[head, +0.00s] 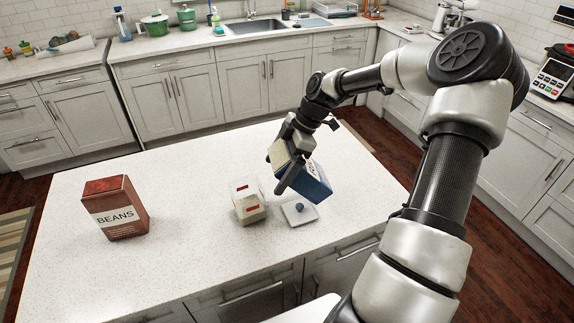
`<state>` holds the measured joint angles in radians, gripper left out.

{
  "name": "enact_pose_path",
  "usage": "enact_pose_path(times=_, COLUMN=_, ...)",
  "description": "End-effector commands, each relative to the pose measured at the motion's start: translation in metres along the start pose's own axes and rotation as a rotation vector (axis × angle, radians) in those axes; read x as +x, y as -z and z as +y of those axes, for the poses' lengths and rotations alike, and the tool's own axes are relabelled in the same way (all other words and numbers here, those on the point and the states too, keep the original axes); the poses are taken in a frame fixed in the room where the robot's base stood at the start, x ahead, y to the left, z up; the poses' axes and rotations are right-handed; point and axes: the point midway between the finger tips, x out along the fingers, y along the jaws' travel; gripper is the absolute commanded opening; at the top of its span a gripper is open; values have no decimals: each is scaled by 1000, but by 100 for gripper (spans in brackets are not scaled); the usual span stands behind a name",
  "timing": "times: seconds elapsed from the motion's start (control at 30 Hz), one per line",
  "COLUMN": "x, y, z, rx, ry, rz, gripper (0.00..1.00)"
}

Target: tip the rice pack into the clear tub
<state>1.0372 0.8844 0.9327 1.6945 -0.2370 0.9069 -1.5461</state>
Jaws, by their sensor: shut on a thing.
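My gripper (286,172) is shut on a blue pack with a pale, cream-coloured end (313,188), taken to be the rice pack. Its white label is partly turned away and I cannot read it fully. The pack is tilted, above the counter and just right of the tub. The clear tub (247,208) stands on the island, pale inside, with small red marks. I cannot tell whether the pale look is contents. Its likely lid, a pale square with a blue knob (299,212), lies on the counter right of the tub, below the pack.
A red-brown BEANS box (115,208) stands on the left of the white island top (180,190). The counter between the box and the tub is clear. The island's front edge is close to the tub and lid. A back counter with a sink (256,27) is farther away.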

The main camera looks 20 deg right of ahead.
Motion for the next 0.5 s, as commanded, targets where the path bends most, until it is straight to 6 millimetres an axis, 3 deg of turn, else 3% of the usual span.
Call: enact_pose_path(times=0.5, x=39, y=33, z=0, rx=-9, ry=-3, rz=-191, gripper=31)
